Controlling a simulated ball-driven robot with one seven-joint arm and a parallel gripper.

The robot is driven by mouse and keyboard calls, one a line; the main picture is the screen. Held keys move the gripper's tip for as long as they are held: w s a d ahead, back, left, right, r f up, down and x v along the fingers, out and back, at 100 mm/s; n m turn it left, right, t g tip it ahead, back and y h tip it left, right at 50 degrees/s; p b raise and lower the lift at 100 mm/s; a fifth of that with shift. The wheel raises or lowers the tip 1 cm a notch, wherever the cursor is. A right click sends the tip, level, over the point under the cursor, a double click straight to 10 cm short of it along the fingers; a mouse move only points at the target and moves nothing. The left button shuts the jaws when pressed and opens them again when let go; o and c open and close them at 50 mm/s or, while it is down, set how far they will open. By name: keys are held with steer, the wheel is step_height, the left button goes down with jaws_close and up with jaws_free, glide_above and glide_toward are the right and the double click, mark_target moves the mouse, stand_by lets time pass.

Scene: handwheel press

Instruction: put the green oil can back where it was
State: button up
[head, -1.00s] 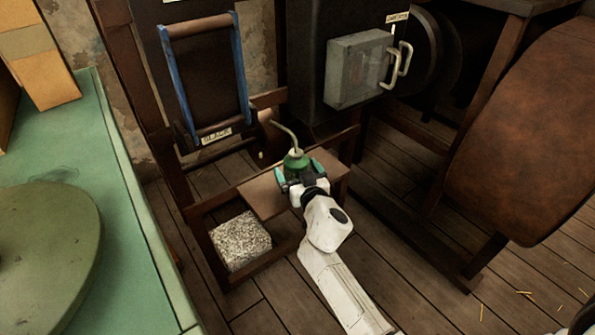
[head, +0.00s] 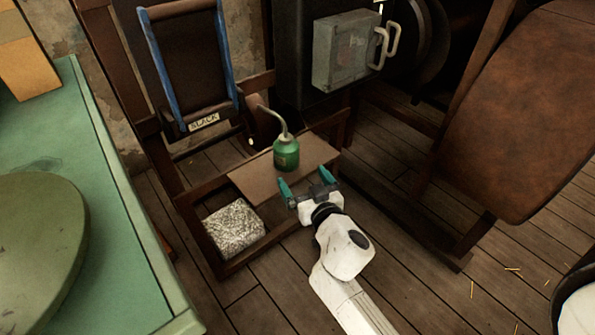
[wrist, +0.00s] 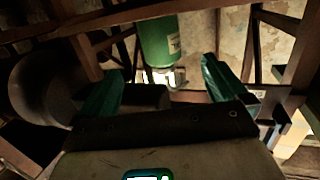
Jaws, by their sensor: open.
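The green oil can (head: 286,154) stands upright on a small brown wooden shelf (head: 255,182), its curved spout pointing up and to the left. In the wrist view the can's green body (wrist: 160,42) shows beyond the fingertips, with a pale label on its side. My gripper (head: 306,184) is open, with its teal fingers apart and nothing between them. It is in front of the can, on the near side, with a gap between the fingertips and the can. It also shows in the wrist view (wrist: 160,85).
A speckled stone block (head: 234,228) sits low in the wooden frame left of the shelf. A grey box with a handle (head: 342,50) is mounted above. A green table (head: 100,190) is at left.

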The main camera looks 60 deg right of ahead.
steer(key=s+a+f+g+y, duration=0.3)
steer(key=s+a+f+g, duration=0.1)
steer(key=s+f+g, duration=0.4)
steer(key=s+a+f+n+g+y, duration=0.4)
steer(key=s+a+n+g+y, duration=0.1)
steer(key=s+a, duration=0.5)
steer(key=shift+s+a+f+n+y, duration=0.2)
steer(key=shift+a+f+n+y, duration=0.2)
steer(key=shift+n+y, duration=0.15)
steer(key=shift+r, duration=0.1)
